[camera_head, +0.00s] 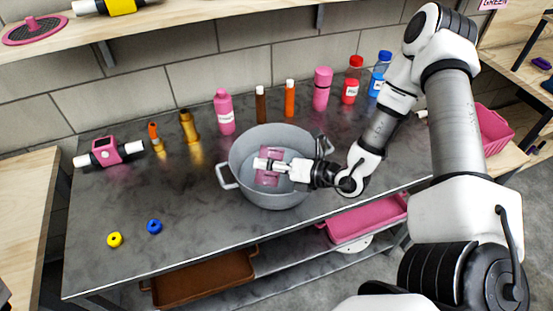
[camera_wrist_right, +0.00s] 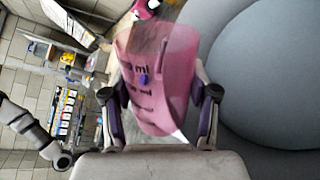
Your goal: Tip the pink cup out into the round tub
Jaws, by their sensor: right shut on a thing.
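A pink see-through cup with dark markings on its side shows large in the right wrist view (camera_wrist_right: 155,80). It also shows in the head view (camera_head: 268,178), over the round tub. My right gripper (camera_wrist_right: 158,105) is shut on the cup's sides; it also shows in the head view (camera_head: 287,168). The cup looks tilted in the head view; what is in it I cannot tell. The round tub (camera_head: 236,170) is grey with two side handles and stands on the dark table. Its grey inside fills the right of the wrist view. My left gripper is not in view.
A pink and white device (camera_head: 108,152) sits at the left. Several bottles, including a pink one (camera_head: 224,112), line the back. The table's front left is mostly clear.

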